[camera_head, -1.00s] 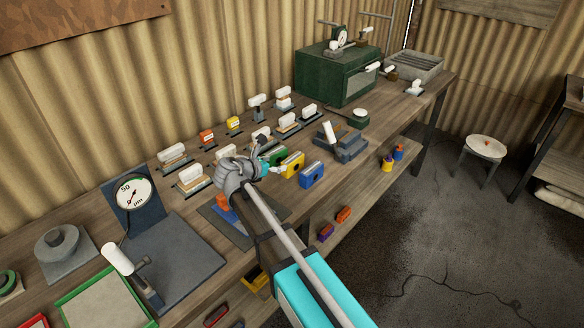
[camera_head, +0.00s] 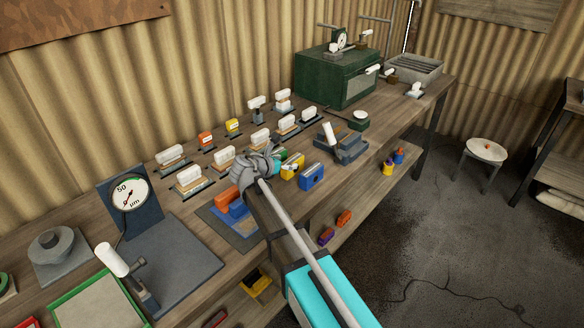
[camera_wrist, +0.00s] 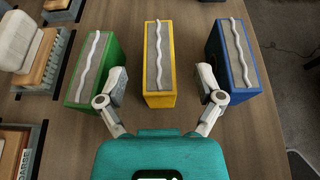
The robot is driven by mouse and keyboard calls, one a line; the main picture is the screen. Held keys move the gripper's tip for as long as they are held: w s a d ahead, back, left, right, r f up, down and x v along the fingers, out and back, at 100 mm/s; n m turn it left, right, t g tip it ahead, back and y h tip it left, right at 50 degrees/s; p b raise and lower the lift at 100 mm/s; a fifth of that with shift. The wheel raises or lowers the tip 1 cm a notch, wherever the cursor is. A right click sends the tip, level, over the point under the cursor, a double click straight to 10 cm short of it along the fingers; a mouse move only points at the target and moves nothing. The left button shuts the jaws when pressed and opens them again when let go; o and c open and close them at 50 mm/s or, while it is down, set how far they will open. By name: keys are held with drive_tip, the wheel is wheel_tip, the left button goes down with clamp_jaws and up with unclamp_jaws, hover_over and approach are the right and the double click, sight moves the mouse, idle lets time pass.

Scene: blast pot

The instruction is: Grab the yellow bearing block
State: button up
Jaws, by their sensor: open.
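The yellow bearing block (camera_wrist: 159,64) stands upright on the bench between a green block (camera_wrist: 93,68) and a blue block (camera_wrist: 232,56). Each has a grey top with a white wavy bead. In the wrist view my gripper (camera_wrist: 165,85) is open, its left finger beside the green block and its right finger by the blue one. The yellow block lies between the fingers, with gaps on both sides. In the head view the yellow block (camera_head: 293,166) is partly hidden by my gripper (camera_head: 280,164), and the blue block (camera_head: 311,176) shows at its right.
Orange and blue blocks (camera_head: 232,203) sit on a mat left of my arm. White-handled stamps (camera_head: 189,179) stand in rows behind. A stepped grey block (camera_head: 342,142) is to the right. A green oven (camera_head: 337,76) stands farther back. The bench's front edge is close.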

sight(291, 160)
drive_tip(key=shift+b+x, duration=0.6)
drive_tip(key=shift+x, duration=1.4)
drive_tip(key=shift+w+a, duration=0.1)
clamp_jaws()
